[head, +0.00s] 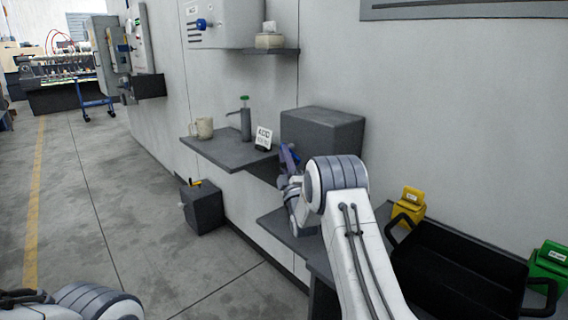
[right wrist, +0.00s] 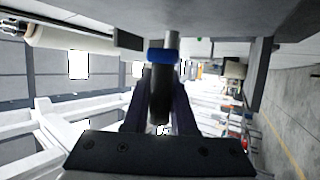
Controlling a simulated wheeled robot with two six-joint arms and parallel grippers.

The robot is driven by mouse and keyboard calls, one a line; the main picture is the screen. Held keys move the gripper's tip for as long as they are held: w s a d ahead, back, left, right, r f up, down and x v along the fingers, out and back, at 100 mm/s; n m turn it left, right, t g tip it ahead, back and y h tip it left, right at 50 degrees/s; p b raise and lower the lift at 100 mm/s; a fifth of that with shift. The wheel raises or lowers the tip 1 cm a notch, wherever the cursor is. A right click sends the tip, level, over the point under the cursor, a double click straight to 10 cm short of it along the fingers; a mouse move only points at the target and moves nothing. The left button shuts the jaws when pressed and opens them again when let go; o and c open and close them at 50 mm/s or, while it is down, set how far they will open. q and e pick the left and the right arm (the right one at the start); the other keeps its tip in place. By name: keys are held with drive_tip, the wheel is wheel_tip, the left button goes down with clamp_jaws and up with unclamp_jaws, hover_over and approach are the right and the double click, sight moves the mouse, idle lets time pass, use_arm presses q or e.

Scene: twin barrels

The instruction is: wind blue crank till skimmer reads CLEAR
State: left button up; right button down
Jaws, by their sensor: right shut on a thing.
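My right gripper (head: 289,160) is at the near front of a dark grey box (head: 325,128) on the wall, with its arm partly covering the view. In the right wrist view, the gripper (right wrist: 160,105) is shut on a dark handle with a blue collar (right wrist: 163,57), which I take as the blue crank. A grey shaft rises from the collar toward a grey surface. The crank is mostly hidden in the head view. No skimmer readout that I can read shows. My left arm shows only in the lower left corner; its gripper is out of view.
A shelf (head: 222,151) left of the box holds a mug (head: 204,128), a green-topped tap-like piece (head: 245,118) and a small white card (head: 264,138). A black tray (head: 470,250) and yellow box (head: 408,208) stand at right. The floor at left is open.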

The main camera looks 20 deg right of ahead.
drive_tip(key=shift+f, duration=0.1)
drive_tip(key=c, duration=0.7)
unclamp_jaws()
drive_tip(key=shift+c, duration=0.2)
drive_tip(key=shift+r, duration=0.2)
